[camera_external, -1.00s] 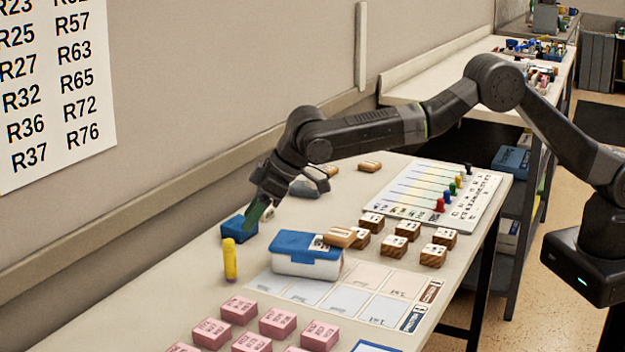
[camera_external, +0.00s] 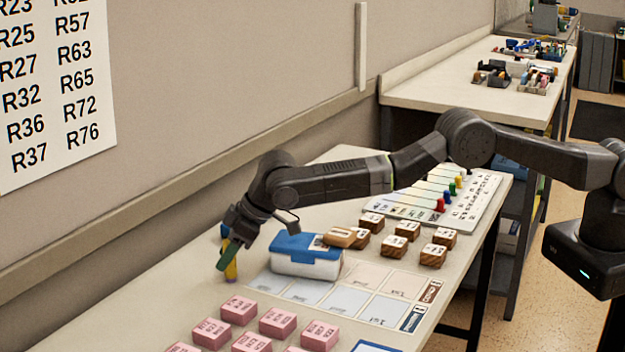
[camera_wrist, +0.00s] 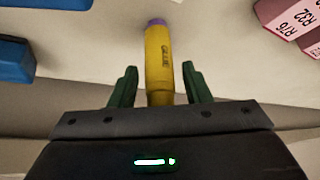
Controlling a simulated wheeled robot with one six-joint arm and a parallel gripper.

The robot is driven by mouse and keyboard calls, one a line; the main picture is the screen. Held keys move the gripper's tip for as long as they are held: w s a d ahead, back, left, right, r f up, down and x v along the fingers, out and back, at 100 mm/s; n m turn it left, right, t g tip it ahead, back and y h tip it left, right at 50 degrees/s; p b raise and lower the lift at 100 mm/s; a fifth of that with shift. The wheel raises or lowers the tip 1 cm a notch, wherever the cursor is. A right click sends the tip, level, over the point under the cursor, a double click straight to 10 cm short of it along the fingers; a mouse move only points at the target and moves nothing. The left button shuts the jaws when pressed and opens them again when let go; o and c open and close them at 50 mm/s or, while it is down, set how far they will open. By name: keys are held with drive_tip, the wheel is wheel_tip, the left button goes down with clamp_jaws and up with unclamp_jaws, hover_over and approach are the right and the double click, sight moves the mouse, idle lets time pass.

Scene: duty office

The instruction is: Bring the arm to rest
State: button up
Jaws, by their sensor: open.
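My gripper (camera_external: 228,257) is low over the left part of the table, at a yellow glue stick (camera_external: 231,271) with a purple end. In the wrist view the glue stick (camera_wrist: 158,62) lies between the two green fingers of my gripper (camera_wrist: 155,85). The fingers stand apart, with a gap on each side of the stick. In the external view my gripper hides the stick's upper part. My arm reaches across the table from the right.
A white box with a blue lid (camera_external: 306,248) stands close to the right of my gripper. Pink blocks (camera_external: 277,322) lie in front, wooden blocks (camera_external: 407,230) to the right. A blue block (camera_wrist: 30,60) shows in the wrist view. The wall (camera_external: 200,120) runs behind the table.

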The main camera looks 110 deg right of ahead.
drive_tip(key=shift+w+f, duration=0.25)
drive_tip(key=shift+f, duration=0.4)
